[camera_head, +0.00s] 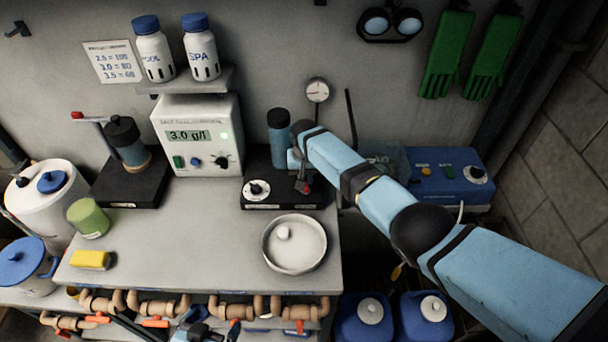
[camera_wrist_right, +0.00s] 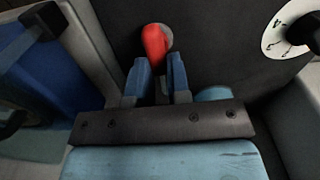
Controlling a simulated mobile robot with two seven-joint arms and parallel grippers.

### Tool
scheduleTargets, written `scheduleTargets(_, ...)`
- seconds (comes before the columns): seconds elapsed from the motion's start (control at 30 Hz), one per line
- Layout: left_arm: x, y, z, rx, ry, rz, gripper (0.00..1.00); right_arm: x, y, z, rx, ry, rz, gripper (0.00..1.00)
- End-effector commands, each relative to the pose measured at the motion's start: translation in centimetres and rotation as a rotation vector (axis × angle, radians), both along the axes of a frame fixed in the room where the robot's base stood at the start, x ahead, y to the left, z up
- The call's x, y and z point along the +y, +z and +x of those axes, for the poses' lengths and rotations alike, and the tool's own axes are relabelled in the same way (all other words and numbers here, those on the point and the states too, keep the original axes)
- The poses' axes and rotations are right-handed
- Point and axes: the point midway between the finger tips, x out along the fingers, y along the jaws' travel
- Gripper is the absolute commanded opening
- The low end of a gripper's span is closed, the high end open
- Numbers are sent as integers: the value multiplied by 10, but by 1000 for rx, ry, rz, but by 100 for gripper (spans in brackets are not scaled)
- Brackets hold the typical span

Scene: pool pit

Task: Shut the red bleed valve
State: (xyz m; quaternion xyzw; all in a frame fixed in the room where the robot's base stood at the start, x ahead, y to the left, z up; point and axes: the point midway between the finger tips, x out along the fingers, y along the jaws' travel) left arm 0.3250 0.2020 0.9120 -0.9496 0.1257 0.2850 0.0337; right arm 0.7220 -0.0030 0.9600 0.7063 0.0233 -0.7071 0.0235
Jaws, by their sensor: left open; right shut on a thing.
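The red bleed valve (camera_head: 306,190) is on the front of a black unit (camera_head: 285,203) at the back right of the bench. In the right wrist view its red lever (camera_wrist_right: 155,46) stands between the fingertips, beside a round pale boss. My right gripper (camera_head: 300,176) reaches it from the right and is shut on it; its blue fingers (camera_wrist_right: 159,78) flank the lever's lower part. Where the fingers touch the lever is partly hidden. My left gripper (camera_head: 212,330) is low at the bottom of the head view, by the bench's front edge, open and away from the valve.
A white dial (camera_head: 257,189) is on the black unit left of the valve. A round pan (camera_head: 294,244) sits in front. A blue control box (camera_head: 445,181) stands to the right. Pipes with orange handles (camera_head: 157,323) run below the bench edge. The bench middle is clear.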

Motion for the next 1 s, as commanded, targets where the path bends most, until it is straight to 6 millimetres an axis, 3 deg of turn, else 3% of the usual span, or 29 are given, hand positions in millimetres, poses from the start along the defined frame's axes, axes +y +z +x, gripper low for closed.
scheduleTargets(0.73,1,3,0,1,3,1,100,-1,2,2,-4,-83,1,0)
scheduleTargets(0.77,1,3,0,1,3,1,100,-1,2,2,-5,-83,1,24)
scheduleTargets(0.83,1,3,0,0,3,1,100,-2,1,1,-4,-83,1,40)
scheduleTargets(1.0,1,3,0,0,3,1,100,-2,1,1,-2,-82,1,43)
